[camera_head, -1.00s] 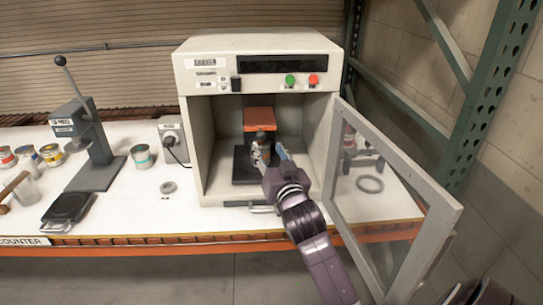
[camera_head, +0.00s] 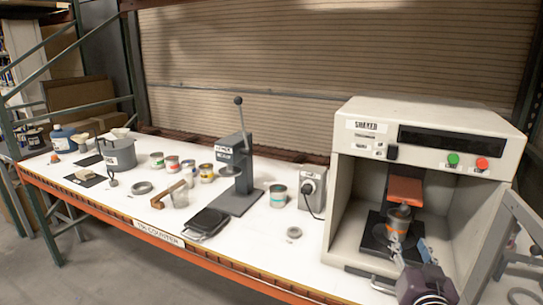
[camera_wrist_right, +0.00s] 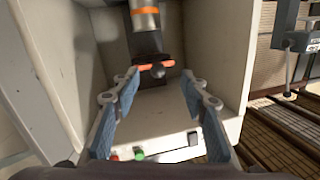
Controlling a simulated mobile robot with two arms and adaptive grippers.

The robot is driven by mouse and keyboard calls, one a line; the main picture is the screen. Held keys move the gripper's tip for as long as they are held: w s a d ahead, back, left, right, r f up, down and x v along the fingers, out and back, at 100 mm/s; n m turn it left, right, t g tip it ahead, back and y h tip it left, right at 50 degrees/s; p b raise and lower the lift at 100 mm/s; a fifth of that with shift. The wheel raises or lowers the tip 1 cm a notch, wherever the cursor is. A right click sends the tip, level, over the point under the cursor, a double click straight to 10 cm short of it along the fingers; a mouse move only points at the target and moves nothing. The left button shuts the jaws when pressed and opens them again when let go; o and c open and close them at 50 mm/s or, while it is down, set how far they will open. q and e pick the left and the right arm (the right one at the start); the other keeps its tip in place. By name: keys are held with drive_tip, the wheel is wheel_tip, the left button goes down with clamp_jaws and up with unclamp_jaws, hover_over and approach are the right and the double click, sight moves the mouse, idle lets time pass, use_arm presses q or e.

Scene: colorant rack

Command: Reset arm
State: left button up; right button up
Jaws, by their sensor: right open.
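My right gripper (camera_head: 412,250) is open in front of the shaker's open chamber. Its two fingers with blue pads frame an empty gap in the right wrist view (camera_wrist_right: 158,85). A metal can with an orange band (camera_head: 398,222) stands on the dark plate inside the shaker (camera_head: 345,215), under the orange clamp pad (camera_head: 405,190). The can also shows at the top of the right wrist view (camera_wrist_right: 145,18), beyond the fingertips and apart from them. My left gripper is not in view.
The shaker's framed door (camera_head: 495,250) stands open on the right, close to my right arm. The floor in front is clear.

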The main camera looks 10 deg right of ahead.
drive_tip(key=s+a+f+n+g+y, duration=0.25)
drive_tip(key=s+a+f, duration=0.3)
drive_tip(key=f, duration=0.35)
drive_tip(key=s+a+f+n+g+y, duration=0.15)
drive_tip(key=s+a+f+g, duration=0.25)
drive_tip(key=s+f, duration=0.45)
drive_tip(key=s+a+f+n+g+y, duration=0.1)
drive_tip(key=s+a+f+g, duration=0.15)
drive_tip(key=s, duration=0.25)
drive_tip(key=s+a+f+n+g, duration=0.2)
drive_tip(key=s+a+f, duration=0.15)
drive_tip(key=s, duration=0.25)
drive_tip(key=s+a+f+n+g+y, duration=0.1)
drive_tip(key=s+a+f+g, duration=0.1)
drive_tip(key=s+f, duration=0.25)
wheel_tip(320, 180, down, 27)
drive_tip(key=s+g+b, duration=0.1)
drive_tip(key=s+b, duration=0.1)
drive_tip(key=s, duration=0.1)
drive_tip(key=s+d+f+g, duration=0.1)
drive_tip(key=s+d+f, duration=0.2)
drive_tip(key=s+f, duration=1.3)
drive_tip(key=shift+s+f+b, duration=0.3)
drive_tip(key=shift+f+b, duration=0.15)
drive_tip(key=shift+f, duration=0.35)
